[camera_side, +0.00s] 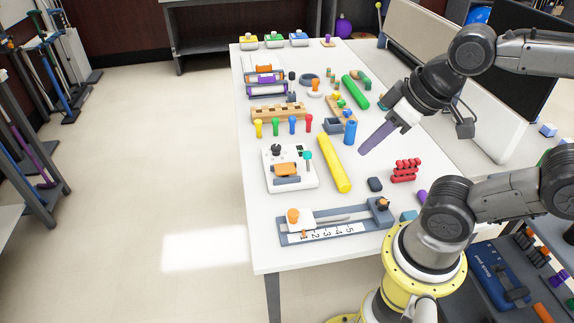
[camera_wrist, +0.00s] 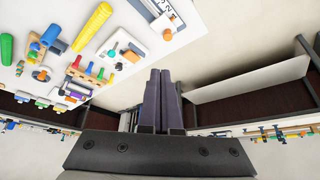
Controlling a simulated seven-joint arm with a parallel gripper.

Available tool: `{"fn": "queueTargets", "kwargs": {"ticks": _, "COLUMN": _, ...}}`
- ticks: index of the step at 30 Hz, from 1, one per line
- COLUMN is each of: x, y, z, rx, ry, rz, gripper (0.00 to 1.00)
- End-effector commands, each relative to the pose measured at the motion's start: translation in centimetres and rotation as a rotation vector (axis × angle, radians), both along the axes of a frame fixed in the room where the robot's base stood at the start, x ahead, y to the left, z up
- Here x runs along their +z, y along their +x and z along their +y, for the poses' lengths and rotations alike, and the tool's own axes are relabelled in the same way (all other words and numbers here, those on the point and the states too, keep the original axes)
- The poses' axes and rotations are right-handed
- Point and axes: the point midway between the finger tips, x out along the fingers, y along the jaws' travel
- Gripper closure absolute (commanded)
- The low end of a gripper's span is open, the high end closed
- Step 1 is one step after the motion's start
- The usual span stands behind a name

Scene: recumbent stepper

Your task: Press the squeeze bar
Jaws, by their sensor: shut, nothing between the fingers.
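The likeliest squeeze bar is a purple bar (camera_side: 268,78) on a grey and white frame at the far left part of the table; I cannot be sure which part bears that name. It also shows small as a purple piece in the wrist view (camera_wrist: 75,92). My gripper (camera_side: 364,151) has purple fingers, shut together and empty. In the side view it hangs tilted down and left above the table's right half, well apart from the purple bar. In the wrist view the shut fingers (camera_wrist: 161,74) point up the picture, with the table things at upper left.
A white table (camera_side: 225,190) carries a white box with an orange handle (camera_side: 286,169), a yellow cylinder (camera_side: 335,163), a green cylinder (camera_side: 355,92), a numbered slider board (camera_side: 325,233), colored pegs and a red rack (camera_side: 405,170). A beige partition (camera_side: 420,35) stands behind.

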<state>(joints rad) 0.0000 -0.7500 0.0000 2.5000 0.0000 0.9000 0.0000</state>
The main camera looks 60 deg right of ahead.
Motion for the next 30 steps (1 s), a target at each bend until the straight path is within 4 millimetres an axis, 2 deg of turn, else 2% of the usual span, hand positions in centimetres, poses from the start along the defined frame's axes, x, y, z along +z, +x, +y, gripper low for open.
{"fn": "queueTargets", "kwargs": {"ticks": 14, "x": 0.0, "y": 0.0, "z": 0.0, "rx": 0.014, "ry": -0.008, "rz": 0.0, "gripper": 1.0}}
{"fn": "queueTargets", "kwargs": {"ticks": 17, "x": 0.0, "y": -0.1, "z": 0.0, "rx": 0.063, "ry": -0.034, "rz": 0.004, "gripper": 1.0}}
{"fn": "queueTargets", "kwargs": {"ticks": 20, "x": 1.1, "y": 0.4, "z": 0.0, "rx": 0.149, "ry": -0.081, "rz": -0.016, "gripper": 1.0}}
{"fn": "queueTargets", "kwargs": {"ticks": 23, "x": 2.8, "y": 1.9, "z": 0.0, "rx": 0.259, "ry": -0.144, "rz": -0.025, "gripper": 1.0}}
{"fn": "queueTargets", "kwargs": {"ticks": 27, "x": 4.6, "y": 5.2, "z": -0.5, "rx": 0.404, "ry": -0.226, "rz": 0.009, "gripper": 1.0}}
{"fn": "queueTargets", "kwargs": {"ticks": 30, "x": 5.3, "y": 7.9, "z": -1.0, "rx": 0.489, "ry": -0.269, "rz": 0.045, "gripper": 1.0}}
